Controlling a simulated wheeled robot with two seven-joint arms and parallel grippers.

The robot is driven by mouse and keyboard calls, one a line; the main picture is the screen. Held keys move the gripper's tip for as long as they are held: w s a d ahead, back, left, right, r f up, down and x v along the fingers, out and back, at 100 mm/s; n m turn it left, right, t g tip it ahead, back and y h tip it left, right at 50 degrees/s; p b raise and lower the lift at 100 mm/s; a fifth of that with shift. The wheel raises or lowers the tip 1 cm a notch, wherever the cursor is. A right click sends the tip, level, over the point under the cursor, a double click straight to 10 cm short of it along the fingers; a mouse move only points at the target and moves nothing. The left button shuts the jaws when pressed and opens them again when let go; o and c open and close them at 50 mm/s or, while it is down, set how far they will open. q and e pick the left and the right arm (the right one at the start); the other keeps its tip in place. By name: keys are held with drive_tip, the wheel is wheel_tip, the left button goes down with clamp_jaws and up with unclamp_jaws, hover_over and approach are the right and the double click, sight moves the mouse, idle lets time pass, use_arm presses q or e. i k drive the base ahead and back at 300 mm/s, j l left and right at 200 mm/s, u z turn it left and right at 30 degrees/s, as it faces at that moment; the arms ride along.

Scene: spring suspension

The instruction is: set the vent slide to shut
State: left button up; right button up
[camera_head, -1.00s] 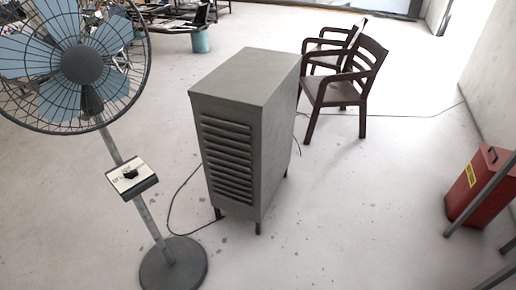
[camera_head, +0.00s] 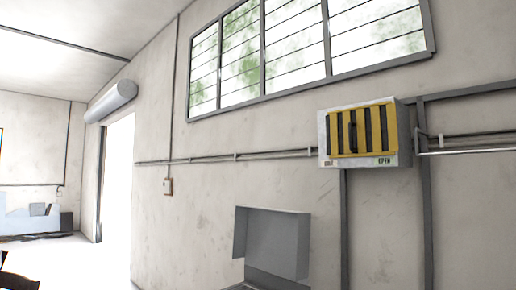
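A white vent box (camera_head: 405,118) is fixed to the wall at the right of the head view. Its front has a yellow slotted plate (camera_head: 391,128) with dark slots between the yellow bars. A dark upright handle (camera_head: 353,132) stands toward the left side of the plate. Small lettering runs along the box's lower edge: a reddish word at the left, too small to read surely, and a green "OPEN" at the right. Neither of my grippers shows in the view.
A row of louvred windows (camera_head: 262,55) is above. A grey open-fronted metal box (camera_head: 278,243) is below and left of the vent. Pipes (camera_head: 240,155) run along the wall. A bright doorway (camera_head: 118,195) is at the left, with a dark chair back at the lower left corner.

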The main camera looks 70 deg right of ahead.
sight(347, 125)
drive_tip(key=z, duration=2.8)
